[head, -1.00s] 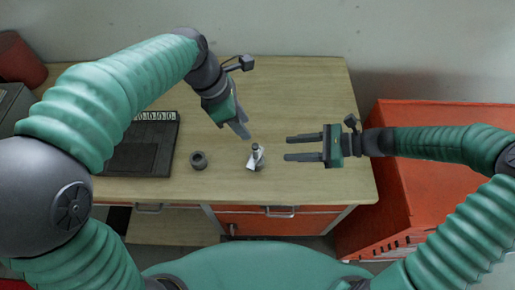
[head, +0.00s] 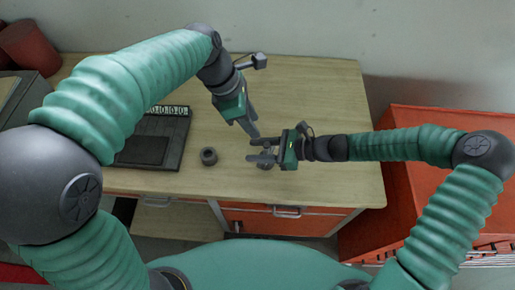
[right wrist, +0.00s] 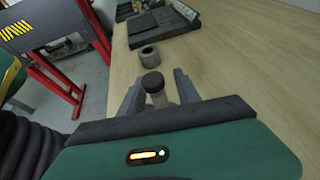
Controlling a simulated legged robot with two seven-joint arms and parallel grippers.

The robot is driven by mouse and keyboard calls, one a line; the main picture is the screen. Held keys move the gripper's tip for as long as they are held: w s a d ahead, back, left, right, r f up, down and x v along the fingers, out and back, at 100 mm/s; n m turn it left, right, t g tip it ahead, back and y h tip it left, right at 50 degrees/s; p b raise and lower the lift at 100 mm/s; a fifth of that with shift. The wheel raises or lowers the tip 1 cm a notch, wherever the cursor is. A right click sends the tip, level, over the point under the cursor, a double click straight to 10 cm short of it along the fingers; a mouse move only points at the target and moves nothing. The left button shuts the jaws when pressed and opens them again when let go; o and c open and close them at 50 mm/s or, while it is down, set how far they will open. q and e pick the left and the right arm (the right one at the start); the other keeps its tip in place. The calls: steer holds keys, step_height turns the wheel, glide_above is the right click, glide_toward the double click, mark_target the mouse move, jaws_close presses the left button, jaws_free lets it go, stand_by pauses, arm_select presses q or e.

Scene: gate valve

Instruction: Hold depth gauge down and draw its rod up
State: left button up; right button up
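The depth gauge stands on the wooden bench. In the right wrist view its dark round knob (right wrist: 154,83) tops a paler stem. In the head view it is mostly hidden by my right gripper (head: 262,158), which comes from the right. The right wrist view shows the right gripper (right wrist: 157,92) open, one finger on each side of the knob and stem, with gaps visible. My left gripper (head: 256,130) points down toward the gauge from behind and left, its tips close to the right gripper. The gap between its fingers is unclear.
A dark hollow cylinder (head: 209,156) stands left of the gauge and also shows in the right wrist view (right wrist: 149,57). A dark tray-like case (head: 143,151) lies farther left. An orange cabinet (head: 435,122) is right of the bench (head: 325,95). The bench's back right is clear.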

steer(key=shift+a, duration=0.1)
steer(key=c, duration=0.5)
jaws_close()
steer(key=shift+d, duration=0.2)
